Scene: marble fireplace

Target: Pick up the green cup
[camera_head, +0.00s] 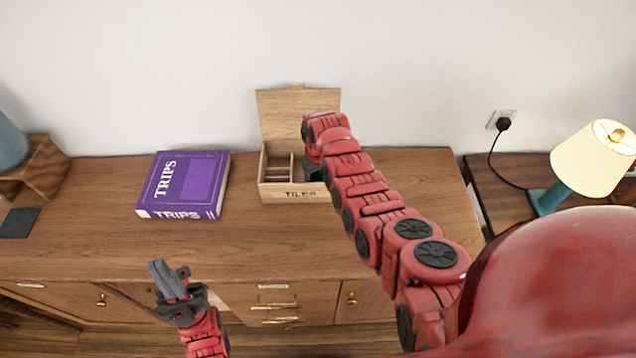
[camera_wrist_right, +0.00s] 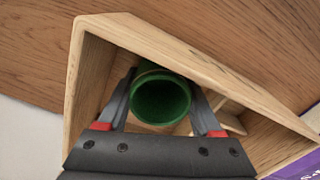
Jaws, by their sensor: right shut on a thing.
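The green cup (camera_wrist_right: 160,98) shows in the right wrist view, inside a compartment of the wooden box (camera_wrist_right: 85,75), with its round open mouth toward the camera. My right gripper (camera_wrist_right: 163,82) reaches into the box, its two fingers on either side of the cup and shut on it. In the head view the wooden box (camera_head: 272,192), marked "TILES", stands on the cabinet with its lid open; my right arm hides the cup and most of that gripper. My left gripper (camera_head: 165,275) is in front of the cabinet, away from the box; its finger gap is unclear.
A purple "TRIPS" book (camera_head: 184,185) lies left of the box on the wooden cabinet (camera_head: 90,225). A wooden block-like stand (camera_head: 38,168) is at far left. A lamp (camera_head: 592,158) stands on the right-hand table. The cabinet top right of my arm is clear.

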